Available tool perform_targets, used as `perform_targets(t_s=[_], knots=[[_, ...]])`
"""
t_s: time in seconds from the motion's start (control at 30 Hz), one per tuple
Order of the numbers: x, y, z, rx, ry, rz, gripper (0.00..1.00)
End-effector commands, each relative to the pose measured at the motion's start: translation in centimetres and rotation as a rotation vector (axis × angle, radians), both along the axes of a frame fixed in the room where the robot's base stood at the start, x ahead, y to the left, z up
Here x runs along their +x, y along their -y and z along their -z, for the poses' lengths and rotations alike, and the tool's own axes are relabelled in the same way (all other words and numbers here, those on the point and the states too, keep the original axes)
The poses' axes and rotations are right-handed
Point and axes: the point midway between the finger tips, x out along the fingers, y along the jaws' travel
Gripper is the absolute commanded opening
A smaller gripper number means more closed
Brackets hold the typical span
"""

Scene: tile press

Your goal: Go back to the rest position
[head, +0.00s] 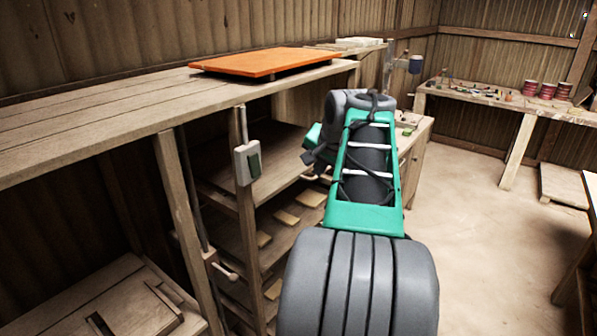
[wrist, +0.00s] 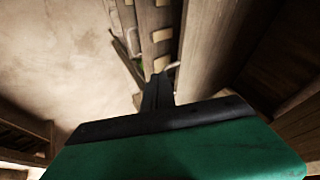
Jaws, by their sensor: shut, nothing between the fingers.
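My arm, grey with a green section, rises from the bottom of the head view and folds at the middle of the picture. In the wrist view my gripper (wrist: 157,90) shows as a dark, narrow pair of fingers beyond the green hand. The fingers are together and nothing shows between them. Wooden framing and pale floor show beyond the fingertips. In the head view the fingers cannot be made out clearly behind the arm.
An orange board (head: 262,62) lies on the long wooden bench (head: 90,118) at left. A grey switch box (head: 247,163) is fixed to a post. Shelves with wooden pieces (head: 285,217) stand below. A far bench holds red tins (head: 547,90). The floor (head: 465,235) at right is clear.

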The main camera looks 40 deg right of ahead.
Motion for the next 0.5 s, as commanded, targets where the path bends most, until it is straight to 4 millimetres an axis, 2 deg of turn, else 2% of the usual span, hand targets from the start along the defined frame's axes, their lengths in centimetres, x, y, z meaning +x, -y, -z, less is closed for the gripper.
perform_targets(t_s=[0.13, 0.23, 0.27, 0.3, 0.37, 0.4, 0.47, 0.5], knots=[[-0.1, 0.0, -0.1, -0.026, -0.015, -0.040, 0.00], [-0.3, 0.3, -0.1, -0.114, -0.066, -0.160, 0.00], [-0.7, 0.6, 0.6, -0.141, -0.096, -0.195, 0.00], [-1.9, 0.5, 3.4, -0.140, -0.157, -0.238, 0.00], [-3.6, 0.0, 7.1, -0.118, -0.230, -0.279, 0.00], [-4.9, -0.6, 9.3, -0.101, -0.275, -0.302, 0.00], [-7.2, -2.0, 12.2, -0.076, -0.335, -0.329, 0.00], [-8.5, -3.5, 13.9, -0.060, -0.374, -0.355, 0.00]])
